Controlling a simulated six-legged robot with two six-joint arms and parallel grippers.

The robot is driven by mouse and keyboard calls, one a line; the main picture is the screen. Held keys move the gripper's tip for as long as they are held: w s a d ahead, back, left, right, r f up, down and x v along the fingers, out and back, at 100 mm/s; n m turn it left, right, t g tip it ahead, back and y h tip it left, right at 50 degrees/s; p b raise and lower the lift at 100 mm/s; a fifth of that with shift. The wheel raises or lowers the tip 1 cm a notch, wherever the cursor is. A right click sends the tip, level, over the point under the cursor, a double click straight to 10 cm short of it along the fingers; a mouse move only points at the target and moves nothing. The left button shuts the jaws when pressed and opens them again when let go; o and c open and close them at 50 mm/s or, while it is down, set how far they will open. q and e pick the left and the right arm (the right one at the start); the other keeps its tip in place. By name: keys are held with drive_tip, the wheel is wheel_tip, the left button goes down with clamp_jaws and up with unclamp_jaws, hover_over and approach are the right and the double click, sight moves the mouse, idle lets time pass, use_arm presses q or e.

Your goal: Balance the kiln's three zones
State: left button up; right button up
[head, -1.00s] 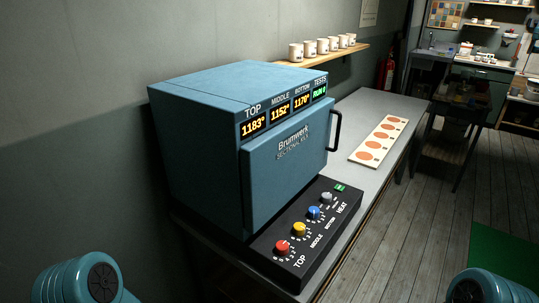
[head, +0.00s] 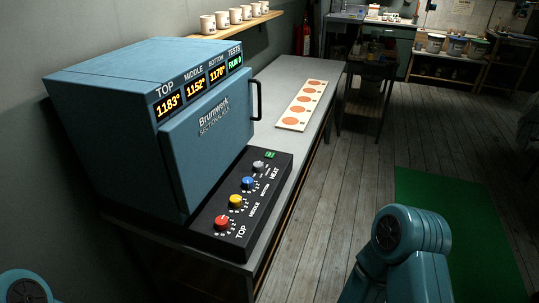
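The blue kiln (head: 105,125) stands on a grey bench with its door (head: 215,150) shut. Its displays (head: 190,90) read TOP 1183°, MIDDLE 1152°, BOTTOM 1170°, and TESTS shows RUN 0. A black control panel (head: 205,240) lies in front of it. It carries a red knob (head: 221,222) by TOP, a yellow knob (head: 235,201) by MIDDLE, a blue knob (head: 248,183) by BOTTOM, a grey knob (head: 258,167) by HEAT and a green button (head: 271,155). Parts of my two arms show at the lower edge; neither gripper is in view.
A cream board with orange discs (head: 302,107) lies on the grey bench (head: 290,75) beyond the kiln. White cups (head: 222,20) line a wall shelf. A green mat (head: 445,225) covers part of the wooden floor at right. Shelves with tubs stand at the back.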

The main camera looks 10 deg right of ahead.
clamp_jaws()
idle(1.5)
